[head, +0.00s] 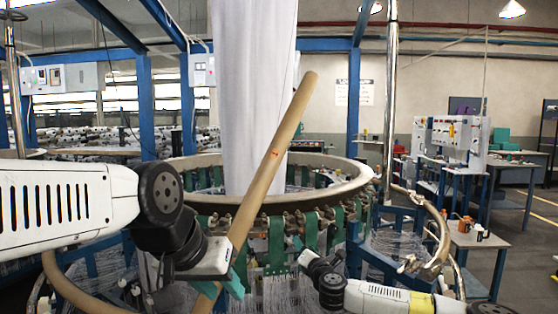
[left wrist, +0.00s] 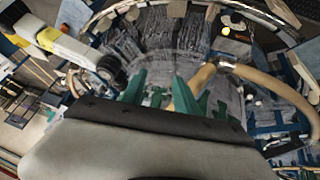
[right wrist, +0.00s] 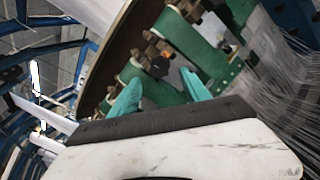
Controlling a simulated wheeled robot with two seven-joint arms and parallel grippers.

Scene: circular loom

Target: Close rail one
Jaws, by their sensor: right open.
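A long tan rail (head: 268,165) stands raised and tilted in front of the loom ring in the head view, running from upper right down past my left gripper. Which rail is rail one, I cannot tell. My left gripper (head: 222,287) is at the rail's lower part, its teal fingers on either side. In the left wrist view the fingers (left wrist: 165,92) are apart, with a tan rail (left wrist: 182,95) between them, closer to the right finger. My right gripper (right wrist: 160,92) is open and empty, facing the loom's rim and green straps. Its fingertips are hard to make out in the head view.
The round loom ring (head: 335,195) with green straps (head: 307,232) fills the middle. A white fabric tube (head: 250,90) rises from it. Another curved tan rail (head: 438,240) is at the right, and a tan rail (head: 75,287) at lower left. Blue posts (head: 146,105) surround it.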

